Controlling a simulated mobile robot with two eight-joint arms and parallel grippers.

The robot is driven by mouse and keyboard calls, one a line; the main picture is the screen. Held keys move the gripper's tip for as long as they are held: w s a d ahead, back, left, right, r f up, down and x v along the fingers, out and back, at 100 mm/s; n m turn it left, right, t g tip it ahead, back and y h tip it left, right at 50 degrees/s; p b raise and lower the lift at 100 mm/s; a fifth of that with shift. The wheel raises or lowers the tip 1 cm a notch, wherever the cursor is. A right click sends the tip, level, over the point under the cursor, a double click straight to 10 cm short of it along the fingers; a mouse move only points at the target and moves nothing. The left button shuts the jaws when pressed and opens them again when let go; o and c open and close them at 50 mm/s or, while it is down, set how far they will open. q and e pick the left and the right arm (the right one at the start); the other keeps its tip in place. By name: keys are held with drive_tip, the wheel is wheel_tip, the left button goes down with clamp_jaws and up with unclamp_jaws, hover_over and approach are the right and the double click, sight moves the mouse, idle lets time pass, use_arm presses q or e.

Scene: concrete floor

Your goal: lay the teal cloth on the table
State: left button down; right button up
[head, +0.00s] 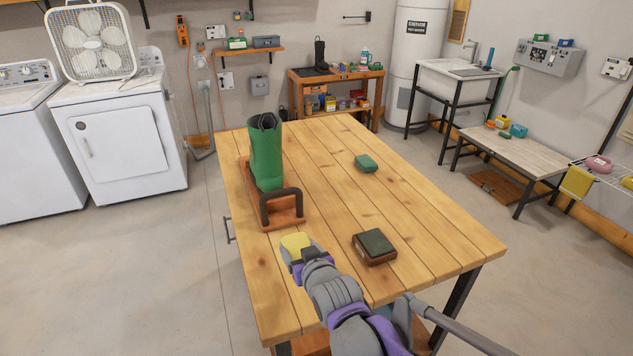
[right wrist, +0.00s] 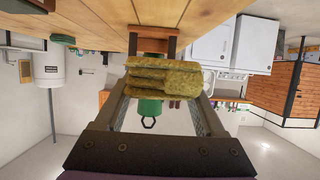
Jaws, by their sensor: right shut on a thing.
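My right gripper (head: 298,252) is over the near left part of the wooden table (head: 330,215). It is shut on a yellow folded cloth (head: 295,241). In the right wrist view the cloth (right wrist: 165,78) lies across between the two fingers, in olive-yellow folds. It looks held above the table top; the exact gap is hard to tell. No cloth that is clearly teal shows; a small teal thing (head: 518,131) sits on the low bench at right, too small to identify. My left gripper is out of view.
A green boot (head: 266,155) stands on a wooden stand with a dark handle (head: 281,203), just beyond my right gripper. A brown block with a dark green top (head: 375,246) and a green rounded thing (head: 366,163) lie on the table.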

drive_tip(key=shift+s+f, duration=0.2)
drive_tip(key=shift+f, duration=0.1)
wheel_tip(320, 180, down, 9)
drive_tip(key=shift+d+f+b, duration=0.1)
drive_tip(key=shift+b, duration=0.8)
drive_tip(key=shift+s, duration=0.1)
drive_tip(key=o, duration=1.3)
drive_tip(key=p+v, duration=0.1)
drive_tip(key=v, duration=1.1)
drive_tip(key=s+d+f+m+g+h, duration=0.1)
drive_tip(key=s+d+f+g, duration=0.1)
drive_tip(key=s+d, duration=0.3)
drive_tip(key=s+d+f+m+g+h, duration=0.1)
drive_tip(key=s+d+f+g, duration=0.2)
drive_tip(key=s+d, duration=0.2)
drive_tip(key=s+d+f+m+g+h, duration=0.1)
drive_tip(key=s+d+f+g+h, duration=0.1)
drive_tip(key=s+d, duration=0.3)
drive_tip(key=shift+s+f+m+g, duration=0.1)
drive_tip(key=shift+s+f+g, duration=0.1)
drive_tip(key=shift+s, duration=0.55)
drive_tip(key=shift+s+f+m+g, duration=0.1)
drive_tip(key=shift+s+f, duration=0.05)
drive_tip(key=shift+s, duration=0.65)
drive_tip(key=shift+s+f+m+g, duration=0.1)
drive_tip(key=shift+s+f, duration=0.1)
drive_tip(key=shift+s, duration=0.55)
